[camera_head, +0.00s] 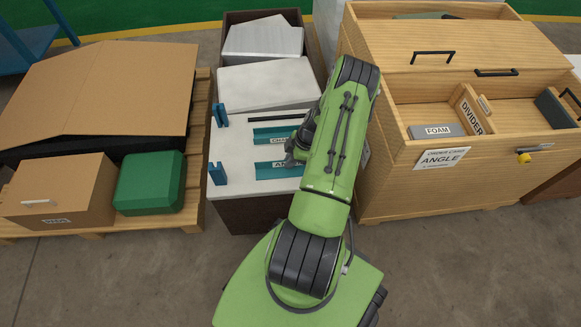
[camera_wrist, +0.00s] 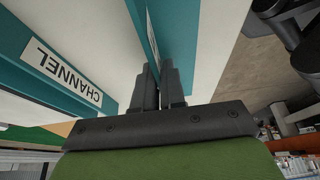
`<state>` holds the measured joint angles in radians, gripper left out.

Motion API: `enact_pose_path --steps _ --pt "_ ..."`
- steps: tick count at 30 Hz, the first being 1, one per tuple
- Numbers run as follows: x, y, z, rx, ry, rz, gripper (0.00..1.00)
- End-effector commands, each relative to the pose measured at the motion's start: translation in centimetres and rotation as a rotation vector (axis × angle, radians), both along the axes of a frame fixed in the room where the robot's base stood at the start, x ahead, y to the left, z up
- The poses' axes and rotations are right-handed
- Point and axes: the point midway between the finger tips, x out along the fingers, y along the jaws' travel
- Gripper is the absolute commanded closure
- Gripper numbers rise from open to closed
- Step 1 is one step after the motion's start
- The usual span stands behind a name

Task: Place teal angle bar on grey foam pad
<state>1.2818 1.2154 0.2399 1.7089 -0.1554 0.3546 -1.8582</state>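The teal angle bar (camera_head: 274,171), its label partly covered, lies on the white top of a dark crate, in front of a teal channel bar (camera_head: 275,135). My gripper (camera_head: 294,155) is at the angle bar's right part, mostly hidden by my arm. In the wrist view, my gripper's fingers (camera_wrist: 160,88) are close together with the angle bar's thin upright flange (camera_wrist: 150,40) between them. They look shut on it; the contact is partly hidden. The grey foam pad (camera_head: 435,131), labelled FOAM, lies in a front compartment of the wooden box at right.
The wooden box (camera_head: 400,186) has a divider (camera_head: 468,110) right of the pad and an order card reading ANGLE on its front. Blue upright posts (camera_head: 219,174) stand at the crate's left edge. A green case (camera_head: 150,183) and cardboard boxes fill the pallet at left.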

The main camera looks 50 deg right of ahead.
Motion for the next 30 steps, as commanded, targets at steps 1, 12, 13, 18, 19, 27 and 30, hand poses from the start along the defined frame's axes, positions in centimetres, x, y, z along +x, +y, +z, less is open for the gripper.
enact_pose_path --steps 1,12,13,18,19,27,30 --pt "0.0 0.0 0.0 0.000 0.000 0.000 0.98" --pt "0.0 0.0 0.1 0.000 0.000 0.000 1.00" --pt "0.0 0.0 0.1 0.000 0.000 0.000 1.00" --pt "0.0 -0.1 2.8 -0.005 0.000 0.001 1.00" --pt "0.0 -0.1 3.7 -0.004 -0.001 0.002 1.00" --pt "0.0 -0.1 9.5 -0.002 0.000 0.001 1.00" --pt "0.0 0.0 10.1 -0.001 -0.001 0.001 1.00"
